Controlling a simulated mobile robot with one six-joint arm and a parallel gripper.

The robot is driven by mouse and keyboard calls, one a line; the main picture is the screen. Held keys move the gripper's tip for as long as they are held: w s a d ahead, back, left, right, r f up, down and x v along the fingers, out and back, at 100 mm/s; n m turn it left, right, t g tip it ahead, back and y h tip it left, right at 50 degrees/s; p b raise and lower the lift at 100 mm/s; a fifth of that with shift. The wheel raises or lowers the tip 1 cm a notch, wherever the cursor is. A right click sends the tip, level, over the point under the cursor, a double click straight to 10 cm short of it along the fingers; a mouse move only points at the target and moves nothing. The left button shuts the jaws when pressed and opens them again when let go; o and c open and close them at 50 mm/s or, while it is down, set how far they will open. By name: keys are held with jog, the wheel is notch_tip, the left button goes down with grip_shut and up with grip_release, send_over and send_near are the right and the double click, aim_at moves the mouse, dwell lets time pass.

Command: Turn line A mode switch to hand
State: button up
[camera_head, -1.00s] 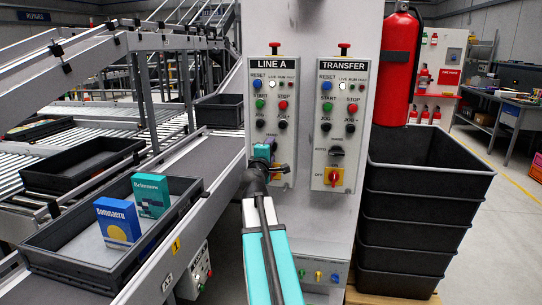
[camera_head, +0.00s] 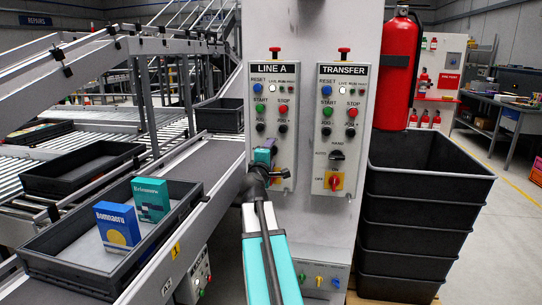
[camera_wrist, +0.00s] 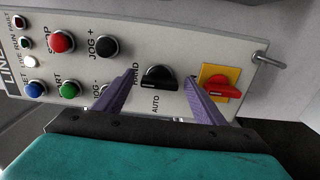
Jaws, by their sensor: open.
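The line A panel (camera_head: 273,75) is on the grey column, labelled LINE A, with several buttons. In the wrist view its black mode switch (camera_wrist: 158,78) has HAND printed on its left and AUTO below it. The exact way the switch's grip points is hard to tell. My gripper (camera_wrist: 159,80) is open, with one purple finger on either side of the switch, and nothing is clearly gripped. In the head view my gripper (camera_head: 264,157) is at the lower part of the panel and hides the switch.
A red rotary switch on a yellow plate (camera_wrist: 222,84) sits just right of my right finger. The TRANSFER panel (camera_head: 341,125) is beside line A. Stacked black crates (camera_head: 425,190) and a fire extinguisher (camera_head: 397,70) stand right. A conveyor tray (camera_head: 60,262) with boxes is left.

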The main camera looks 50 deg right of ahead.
jog(key=b+v, duration=0.2)
jog(key=v, duration=0.6)
jog(key=shift+s+a, duration=0.15)
jog(key=shift+a, duration=0.2)
jog(key=shift+s+a+f+b, duration=0.15)
jog(key=shift+a+b, duration=0.15)
jog(key=shift+b, duration=0.8)
jog(key=b+v, duration=0.4)
jog(key=b, duration=0.3)
jog(key=shift+a, duration=0.15)
